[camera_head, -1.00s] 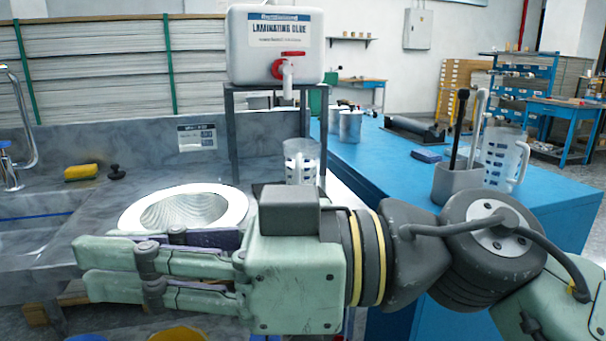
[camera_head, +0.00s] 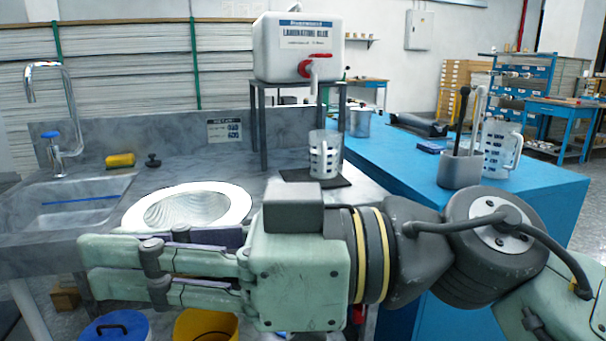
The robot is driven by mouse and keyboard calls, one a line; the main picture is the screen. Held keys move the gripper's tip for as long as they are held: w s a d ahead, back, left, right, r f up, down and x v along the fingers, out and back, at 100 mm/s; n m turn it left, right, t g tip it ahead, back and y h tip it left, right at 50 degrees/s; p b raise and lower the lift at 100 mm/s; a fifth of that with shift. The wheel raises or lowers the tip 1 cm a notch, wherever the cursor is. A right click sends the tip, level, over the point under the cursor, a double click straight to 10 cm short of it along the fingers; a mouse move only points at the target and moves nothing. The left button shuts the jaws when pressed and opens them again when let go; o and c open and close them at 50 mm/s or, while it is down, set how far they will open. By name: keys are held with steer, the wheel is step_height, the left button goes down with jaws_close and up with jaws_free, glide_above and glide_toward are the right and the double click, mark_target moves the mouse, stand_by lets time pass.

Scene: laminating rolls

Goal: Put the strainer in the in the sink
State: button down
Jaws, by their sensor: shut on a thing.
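The strainer (camera_head: 240,207), a white-rimmed bowl with a ribbed, shiny inside, is in the middle left of the head view. Its opening faces up and its lower part is hidden behind my gripper. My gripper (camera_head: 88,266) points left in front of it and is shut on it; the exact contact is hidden. The grey sink (camera_head: 90,203) with a blue line across its basin is to the left of the strainer. A chrome tap (camera_head: 66,95) with a blue knob stands behind the sink.
A yellow sponge (camera_head: 120,160) and a black stopper (camera_head: 153,160) lie behind the sink. A clear jug (camera_head: 325,155) stands on a dark mat by the glue tank's stand (camera_head: 258,130). A blue bucket (camera_head: 117,327) and a yellow bucket (camera_head: 206,325) are below the counter.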

steer(key=w+d+m+t, duration=0.4)
steer(key=w+d+t, duration=0.1)
steer(key=w+d, duration=1.15)
steer(key=w+d+f+m+t+h, duration=0.1)
steer(key=w+d+f+t, duration=0.1)
steer(key=w+d+f, duration=0.4)
steer(key=w+d+f+m+t+h, duration=0.1)
steer(key=w+d+f+t, duration=0.2)
steer(key=f, duration=0.5)
steer(key=w+d+f+m+t+h, duration=0.1)
steer(key=w+d+f+m, duration=0.1)
steer(key=w+d+f, duration=0.5)
steer(key=w+a+f+t+h, duration=0.1)
steer(key=a+f, duration=0.1)
steer(key=f, duration=1.5)
steer(key=a+f+h, duration=0.1)
steer(key=a+f, duration=0.2)
steer(key=f, duration=1.4)
steer(key=s+a+f+g+y, duration=0.15)
steer(key=a+f, duration=0.25)
steer(key=f, duration=0.5)
steer(key=s+a+f+t, duration=0.1)
steer(key=s+a+f, duration=0.2)
steer(key=a+f, duration=0.35)
steer(key=shift+n+g, duration=0.3)
steer(key=shift+g, duration=0.05)
steer(key=a+p, duration=0.2)
steer(key=a, duration=0.3)
steer(key=shift+s+a, duration=0.15)
steer(key=shift+a, duration=0.15)
